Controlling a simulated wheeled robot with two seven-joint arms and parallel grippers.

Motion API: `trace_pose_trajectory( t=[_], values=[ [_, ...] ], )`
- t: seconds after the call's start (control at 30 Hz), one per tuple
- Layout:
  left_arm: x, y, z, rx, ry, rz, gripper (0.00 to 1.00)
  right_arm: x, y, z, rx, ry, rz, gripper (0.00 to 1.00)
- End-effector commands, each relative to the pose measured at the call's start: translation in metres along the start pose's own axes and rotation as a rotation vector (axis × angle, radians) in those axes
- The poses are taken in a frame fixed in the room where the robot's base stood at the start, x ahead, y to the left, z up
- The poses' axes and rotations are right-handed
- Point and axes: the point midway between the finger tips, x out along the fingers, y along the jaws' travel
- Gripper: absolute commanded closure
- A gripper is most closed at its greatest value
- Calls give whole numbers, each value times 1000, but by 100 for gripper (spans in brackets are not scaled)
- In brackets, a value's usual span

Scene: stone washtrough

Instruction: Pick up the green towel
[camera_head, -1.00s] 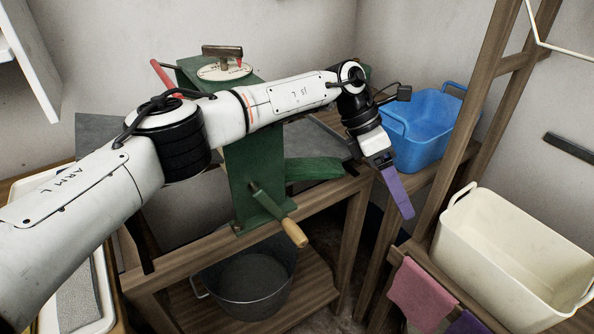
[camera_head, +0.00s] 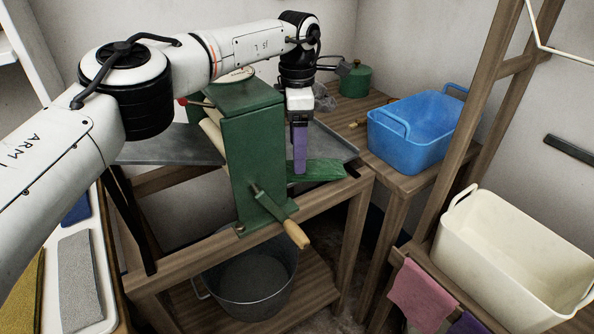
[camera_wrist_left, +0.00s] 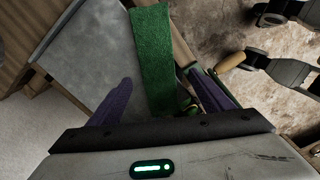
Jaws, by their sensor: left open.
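The green towel (camera_head: 318,170) lies flat on the grey metal tray (camera_head: 338,147) at the right side of the green wringer (camera_head: 258,165). In the left wrist view the towel (camera_wrist_left: 152,60) is a long green strip between my finger tips. My left gripper (camera_head: 300,165) points down over the towel with purple fingers. In the left wrist view the left gripper (camera_wrist_left: 163,82) is open, with one finger on each side of the strip. Whether the fingers touch the towel cannot be told. My right gripper is not in view.
The wringer's crank has a wooden handle (camera_head: 295,233) at the front. A metal bucket (camera_head: 250,280) stands below. A blue tub (camera_head: 415,130) and a cream tub (camera_head: 515,250) stand to the right. A pink cloth (camera_head: 420,295) hangs on a rail. A green pot (camera_head: 355,80) stands behind.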

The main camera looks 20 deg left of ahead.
Motion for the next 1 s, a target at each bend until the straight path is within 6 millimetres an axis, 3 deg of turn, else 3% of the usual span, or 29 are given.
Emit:
trace_pose_trajectory(
  t=[0.33,0.57,0.9,1.0],
  values=[
    [46,3,-1,1,2,-4,27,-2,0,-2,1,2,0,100],
    [50,3,0,1,0,-1,27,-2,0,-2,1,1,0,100],
    [48,4,0,0,-1,0,81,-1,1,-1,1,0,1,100],
    [48,4,0,0,-1,0,83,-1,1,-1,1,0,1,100]
  ],
)
